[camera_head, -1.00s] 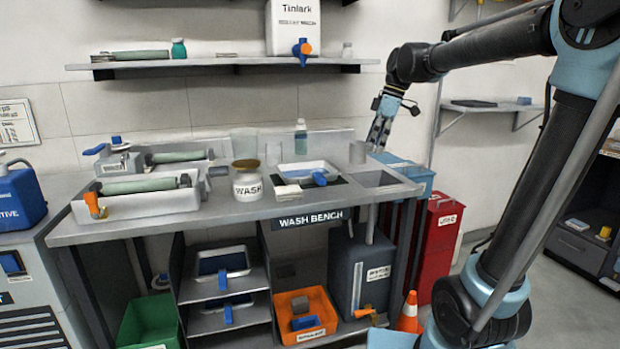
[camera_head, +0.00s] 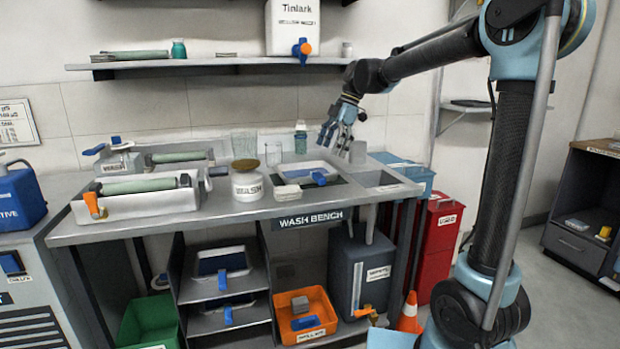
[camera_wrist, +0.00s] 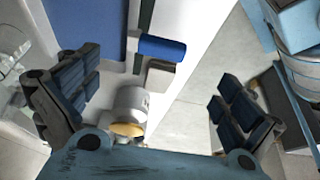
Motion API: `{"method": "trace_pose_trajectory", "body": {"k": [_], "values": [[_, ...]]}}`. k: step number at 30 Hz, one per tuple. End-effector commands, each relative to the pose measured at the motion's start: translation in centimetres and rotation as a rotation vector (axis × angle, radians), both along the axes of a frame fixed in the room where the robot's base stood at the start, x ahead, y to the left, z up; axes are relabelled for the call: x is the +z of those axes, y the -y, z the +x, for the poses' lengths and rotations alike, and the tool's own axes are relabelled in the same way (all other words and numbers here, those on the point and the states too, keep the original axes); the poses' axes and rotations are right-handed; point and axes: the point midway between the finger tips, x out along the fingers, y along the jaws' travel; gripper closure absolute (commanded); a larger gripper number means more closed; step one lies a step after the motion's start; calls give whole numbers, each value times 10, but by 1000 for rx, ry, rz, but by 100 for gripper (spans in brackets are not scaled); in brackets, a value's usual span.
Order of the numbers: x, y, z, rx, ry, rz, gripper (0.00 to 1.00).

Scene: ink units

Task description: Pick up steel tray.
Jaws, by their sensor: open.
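A shallow pale metal tray (camera_head: 283,178), which looks like the steel tray, lies on the wash bench on a black mat. A blue-handled tool (camera_head: 319,178) rests at its front right. My gripper (camera_head: 338,142) is above the back right of the tray, pointing down, apart from it. In the wrist view its fingers (camera_wrist: 150,100) are spread wide with nothing gripped. Between them show a white cylinder with a tan top (camera_wrist: 130,105) and a blue block (camera_wrist: 160,48). A blue surface with a pale edge (camera_wrist: 92,25) lies beyond; I cannot tell whether it is the tray.
A WASH jar (camera_head: 247,184) and a folded white cloth (camera_head: 287,191) stand left of the tray. A clear bottle (camera_head: 301,138) and a grey cup (camera_head: 357,152) stand close to my gripper. Similar trays (camera_head: 222,262) lie on shelves below. A wall shelf (camera_head: 225,63) runs above.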

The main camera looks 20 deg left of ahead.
Motion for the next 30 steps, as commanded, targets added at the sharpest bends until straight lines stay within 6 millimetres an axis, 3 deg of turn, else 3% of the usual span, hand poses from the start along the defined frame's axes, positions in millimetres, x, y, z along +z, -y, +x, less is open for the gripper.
{"method": "trace_pose_trajectory", "body": {"k": [6, 15, 24, 30], "values": [[-32, -11, -7, 0, -1, -1, 0], [-50, -18, -10, 0, -1, -1, 0], [-85, -33, -14, 0, 0, 0, 0], [-92, -36, -15, 0, 0, 0, 0]]}}
